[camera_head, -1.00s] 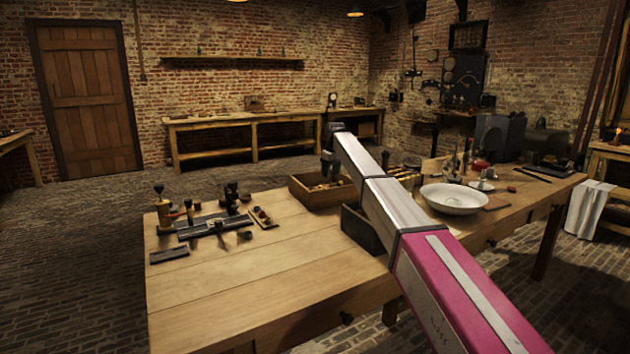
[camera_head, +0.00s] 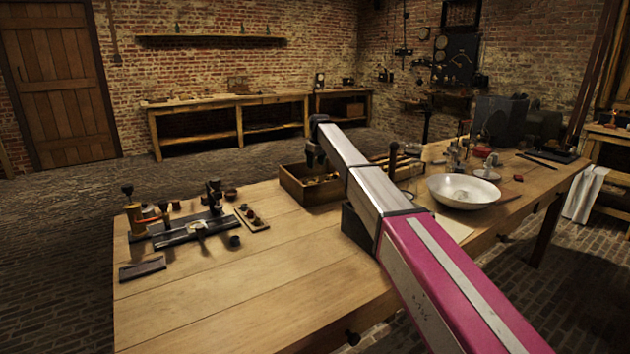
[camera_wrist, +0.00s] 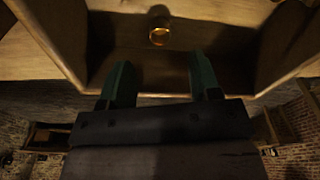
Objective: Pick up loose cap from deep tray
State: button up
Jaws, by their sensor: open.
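A brass-coloured round cap (camera_wrist: 159,33) lies on the dark floor inside the deep wooden tray (camera_wrist: 115,63), near the top of the wrist view. In the head view the deep tray (camera_head: 304,196) stands on the workbench, with small yellowish things inside that are too small to tell apart. My gripper (camera_wrist: 160,80) is open and empty, its two dark green fingers apart and pointing toward the cap without reaching it. In the head view my gripper (camera_head: 314,158) hangs over the tray's back left part. My arm hides some of the bench beside the tray.
A dark box (camera_head: 357,228) stands nearer on the workbench (camera_head: 215,290), partly behind my arm. A white bowl (camera_head: 463,191) is to the right. A dark stand with small parts (camera_head: 195,230) is at the left. The bench's front left is clear.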

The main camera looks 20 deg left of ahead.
jog(key=f, duration=0.5)
jog(key=shift+a+f, duration=0.2)
jog(key=shift+f, duration=0.1)
jog(key=c, duration=1)
